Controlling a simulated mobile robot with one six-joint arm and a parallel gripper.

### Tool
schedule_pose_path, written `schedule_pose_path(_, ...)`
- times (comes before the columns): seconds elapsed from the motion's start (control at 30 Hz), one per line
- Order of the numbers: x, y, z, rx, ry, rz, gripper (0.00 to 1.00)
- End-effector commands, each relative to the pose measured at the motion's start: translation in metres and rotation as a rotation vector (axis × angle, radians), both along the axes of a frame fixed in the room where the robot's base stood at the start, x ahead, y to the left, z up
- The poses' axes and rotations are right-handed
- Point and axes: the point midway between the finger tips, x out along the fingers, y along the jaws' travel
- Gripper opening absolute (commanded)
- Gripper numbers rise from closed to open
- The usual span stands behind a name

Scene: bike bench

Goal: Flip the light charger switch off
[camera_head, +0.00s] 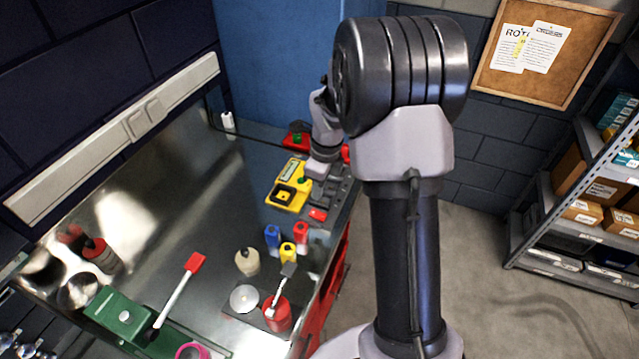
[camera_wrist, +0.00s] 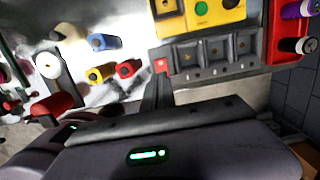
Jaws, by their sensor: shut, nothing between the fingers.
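The light charger appears to be the grey block (camera_wrist: 215,52) with a row of slots in the wrist view. It also shows in the head view (camera_head: 337,190), partly under my arm. A small red piece at its left end, which looks like the switch (camera_wrist: 160,66), also shows in the head view (camera_head: 318,214). Whether it is on or off is too small to tell. My gripper (camera_wrist: 157,88) is shut and empty, close to the red piece. I cannot tell whether they touch. In the head view my wrist stands over the block.
A yellow device (camera_head: 287,193) lies beside the grey block. Blue (camera_head: 272,236), red (camera_head: 301,233) and yellow (camera_head: 288,252) bottles stand nearer on the bench. A red container (camera_head: 278,314) holds a brush. A blue cabinet (camera_head: 285,65) stands behind. The bench's middle is clear.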

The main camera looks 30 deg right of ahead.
Motion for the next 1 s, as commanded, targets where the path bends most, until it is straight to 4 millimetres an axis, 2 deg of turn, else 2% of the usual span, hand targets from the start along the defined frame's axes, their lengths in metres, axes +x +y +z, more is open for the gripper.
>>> schedule_pose_path(0.03,0.001,0.001,-0.014,0.000,0.001,0.000,0.00)
schedule_pose_path(0.1,0.002,0.002,-0.029,0.001,0.002,-0.001,0.00)
schedule_pose_path(0.33,0.006,0.005,-0.065,0.001,0.001,-0.001,0.00)
schedule_pose_path(0.5,0.007,0.005,-0.074,-0.001,-0.001,0.001,0.00)
schedule_pose_path(0.8,0.008,0.006,-0.074,-0.001,-0.001,0.000,0.00)
schedule_pose_path(0.9,0.009,0.007,-0.082,-0.001,-0.001,0.001,0.00)
schedule_pose_path(1.0,0.009,0.007,-0.079,0.000,0.000,0.000,0.00)
